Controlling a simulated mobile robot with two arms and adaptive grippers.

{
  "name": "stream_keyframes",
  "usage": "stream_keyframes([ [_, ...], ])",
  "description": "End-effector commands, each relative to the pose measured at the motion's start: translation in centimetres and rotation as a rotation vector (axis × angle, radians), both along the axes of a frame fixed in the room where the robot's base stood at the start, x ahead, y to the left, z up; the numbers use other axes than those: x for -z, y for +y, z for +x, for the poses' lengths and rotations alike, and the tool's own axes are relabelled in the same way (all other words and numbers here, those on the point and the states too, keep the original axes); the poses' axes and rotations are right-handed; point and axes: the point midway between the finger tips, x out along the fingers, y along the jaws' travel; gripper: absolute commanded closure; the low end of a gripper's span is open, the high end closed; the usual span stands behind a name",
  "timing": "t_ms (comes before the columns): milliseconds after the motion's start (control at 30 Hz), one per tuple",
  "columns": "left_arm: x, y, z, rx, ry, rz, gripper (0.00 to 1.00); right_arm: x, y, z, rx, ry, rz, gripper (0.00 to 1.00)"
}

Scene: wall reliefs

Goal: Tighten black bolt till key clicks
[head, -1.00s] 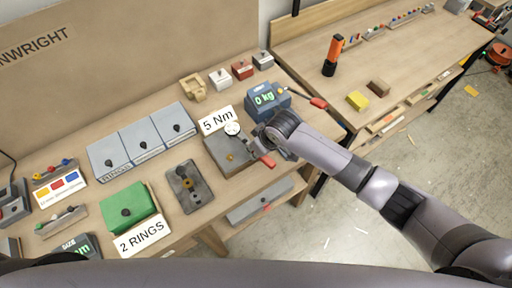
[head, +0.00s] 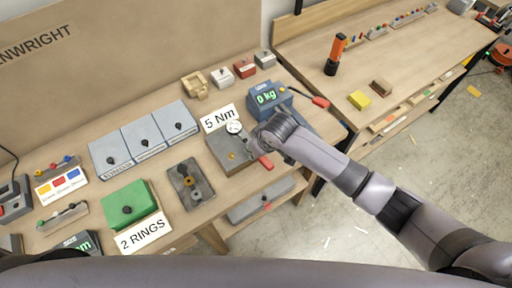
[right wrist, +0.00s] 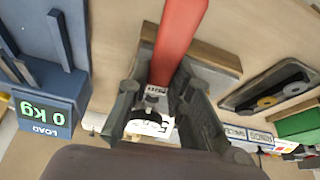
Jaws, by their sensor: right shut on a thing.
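A key with a red handle (head: 266,161) and a round white dial (head: 234,127) lies over a grey block (head: 222,148) behind which a "5 Nm" sign (head: 219,117) stands. A small brass-coloured bolt head (head: 232,155) shows on the block. I cannot make out a black bolt on it; the dial and gripper cover part of the block. My right gripper (head: 257,143) is at the key. In the right wrist view its two fingers (right wrist: 160,92) are shut around the key, with the red handle (right wrist: 180,40) running out between them. My left gripper is out of view.
A blue load scale reading 0 kg (head: 267,97) stands close behind my right gripper. A grey plate with rings (head: 190,184) and a green block (head: 128,205) are to the left. Grey-blue boxes (head: 145,141) stand farther back. Bare bench lies around the block's front.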

Motion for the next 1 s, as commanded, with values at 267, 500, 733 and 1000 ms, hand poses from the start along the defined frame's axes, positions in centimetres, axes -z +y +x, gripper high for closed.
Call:
stream_keyframes([
  [267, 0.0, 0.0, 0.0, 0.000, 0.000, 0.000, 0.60, -0.1, 0.2, -0.1, 0.017, -0.001, 0.002, 1.00],
  [500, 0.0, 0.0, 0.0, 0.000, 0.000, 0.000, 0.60, -0.1, 0.3, -0.1, 0.022, -0.001, 0.002, 1.00],
  [733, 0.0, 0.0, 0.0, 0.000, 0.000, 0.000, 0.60, -0.1, -0.3, 0.4, -0.027, -0.001, 0.000, 1.00],
  [1000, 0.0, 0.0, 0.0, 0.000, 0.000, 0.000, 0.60, -0.1, -0.8, 1.0, -0.116, -0.002, 0.002, 1.00],
])
